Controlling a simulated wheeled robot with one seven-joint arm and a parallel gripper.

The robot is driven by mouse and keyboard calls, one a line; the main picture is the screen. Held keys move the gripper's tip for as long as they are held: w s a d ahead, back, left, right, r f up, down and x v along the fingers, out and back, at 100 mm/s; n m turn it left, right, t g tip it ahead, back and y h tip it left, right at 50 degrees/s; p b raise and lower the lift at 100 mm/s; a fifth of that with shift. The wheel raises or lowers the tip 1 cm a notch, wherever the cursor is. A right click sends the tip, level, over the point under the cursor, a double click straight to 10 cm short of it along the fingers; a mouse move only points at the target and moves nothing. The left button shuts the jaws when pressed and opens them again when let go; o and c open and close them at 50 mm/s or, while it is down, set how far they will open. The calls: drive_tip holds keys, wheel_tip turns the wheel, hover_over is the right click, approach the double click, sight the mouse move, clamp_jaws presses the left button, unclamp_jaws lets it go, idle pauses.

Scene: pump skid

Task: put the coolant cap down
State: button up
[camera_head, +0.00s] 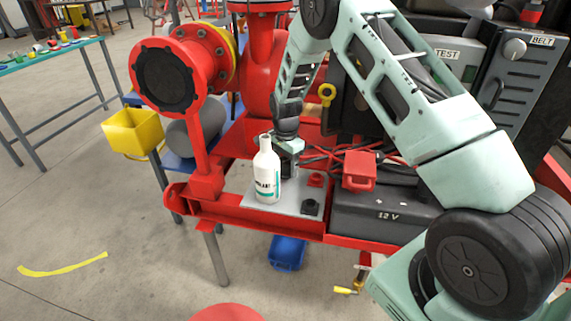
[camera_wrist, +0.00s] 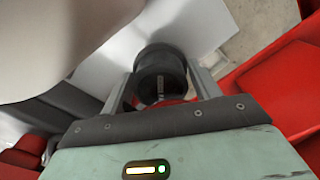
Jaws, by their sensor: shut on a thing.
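The coolant cap (camera_wrist: 160,68) is a black, ridged round cap. It sits between the two fingers of my gripper (camera_wrist: 163,82) in the wrist view, and the gripper is shut on it. In the head view my gripper (camera_head: 291,146) points down just behind and right of the white bottle (camera_head: 267,172), over the grey plate (camera_head: 257,196).
A black fitting (camera_head: 312,206) and a red piece (camera_head: 315,180) are on the plate's right side. Beyond are a red box-like part (camera_head: 359,170) and the black 12 V battery (camera_head: 385,212). The red pump flange stands left. Some bare plate shows between bottle and black fitting.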

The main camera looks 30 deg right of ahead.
drive_tip(key=shift+f, duration=0.15)
drive_tip(key=o, duration=1.1)
